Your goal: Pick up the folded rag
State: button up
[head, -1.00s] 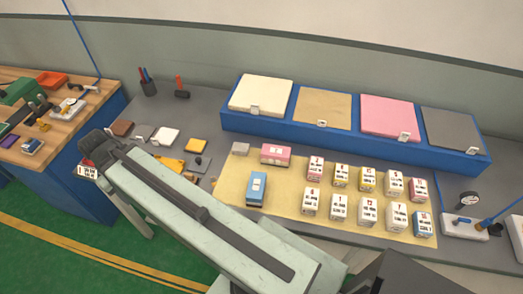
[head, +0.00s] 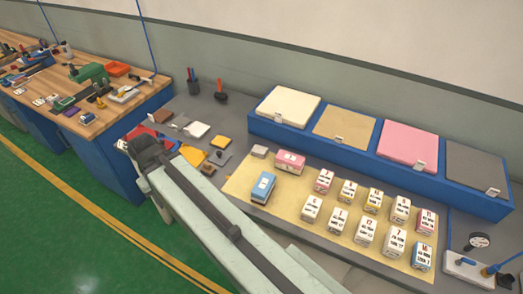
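I cannot single out a folded rag for certain. Small flat pieces lie on the grey bench left of the tan mat: a brown piece (head: 160,116), a white piece (head: 197,130), a yellow piece (head: 221,142) and an orange-yellow piece (head: 193,155). A small grey block (head: 259,151) sits at the mat's upper left corner. My arm crosses the view from the bottom right to a dark joint near these pieces and hides part of the bench. My gripper's fingers do not show.
Several printed small boxes (head: 366,233) stand on the tan mat (head: 290,190). A blue rack (head: 340,150) behind holds cream, tan, pink and grey pads. A gauge (head: 479,241) stands at right. A wooden bench (head: 50,90) with tools is at left; green floor (head: 80,220) is clear.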

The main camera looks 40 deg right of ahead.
aim_at(257, 151)
jog(key=u, duration=0.05)
jog(key=i, duration=0.9)
jog(key=z, duration=0.05)
